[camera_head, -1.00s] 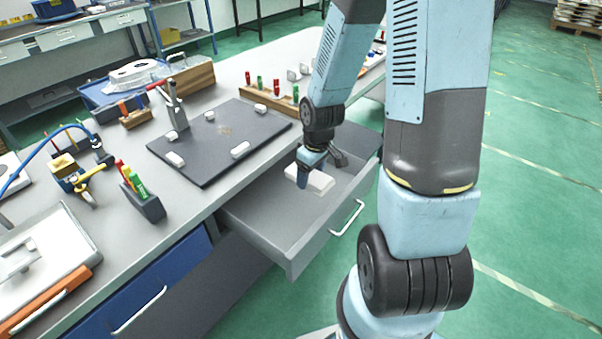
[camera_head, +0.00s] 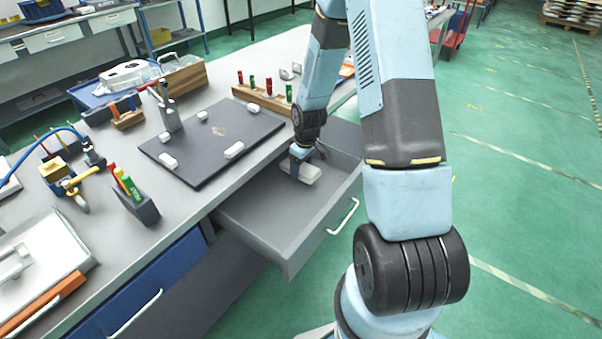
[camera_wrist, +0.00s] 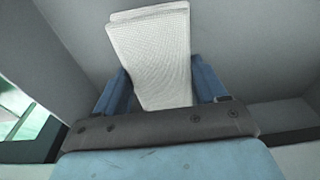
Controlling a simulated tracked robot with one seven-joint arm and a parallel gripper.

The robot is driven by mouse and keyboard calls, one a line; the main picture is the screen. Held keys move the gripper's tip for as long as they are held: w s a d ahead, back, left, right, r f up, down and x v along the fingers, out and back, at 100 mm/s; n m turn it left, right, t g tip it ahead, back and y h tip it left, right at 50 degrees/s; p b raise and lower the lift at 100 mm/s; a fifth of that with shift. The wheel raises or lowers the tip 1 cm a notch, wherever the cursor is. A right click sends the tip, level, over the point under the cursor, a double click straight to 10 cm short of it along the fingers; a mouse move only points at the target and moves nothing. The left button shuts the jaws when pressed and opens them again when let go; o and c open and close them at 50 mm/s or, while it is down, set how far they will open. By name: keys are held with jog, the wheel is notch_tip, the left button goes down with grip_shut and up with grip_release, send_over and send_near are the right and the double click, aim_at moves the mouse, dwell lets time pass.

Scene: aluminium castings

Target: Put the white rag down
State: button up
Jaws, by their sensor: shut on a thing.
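The white rag (camera_wrist: 150,55) is a folded, woven-looking block held between the blue fingers of my gripper (camera_wrist: 160,85) in the wrist view. In the head view my gripper (camera_head: 297,165) is inside the open grey drawer (camera_head: 262,222), near its back and right part. The rag (camera_head: 312,174) shows there beside the fingers, low in the drawer. I cannot tell whether it touches the drawer floor. Part of the rag is hidden by the fingers.
A dark plate (camera_head: 200,160) with white pads and a toggle clamp (camera_head: 167,108) lies on the bench above the drawer. A wooden rack (camera_head: 262,101) with red and green items stands behind. The front left of the drawer floor is clear.

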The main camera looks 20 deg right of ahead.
aim_at(302, 173)
jog(key=shift+w+d+f, duration=0.1)
jog(key=shift+w+f, duration=0.2)
jog(key=shift+f, duration=1.55)
jog(key=shift+f, duration=0.15)
jog(key=o, duration=1)
jog(key=shift+s+f, duration=0.1)
jog(key=shift+s, duration=0.1)
jog(key=shift+o, duration=0.5)
jog(key=shift+s, duration=0.15)
jog(key=shift+s+f, duration=0.1)
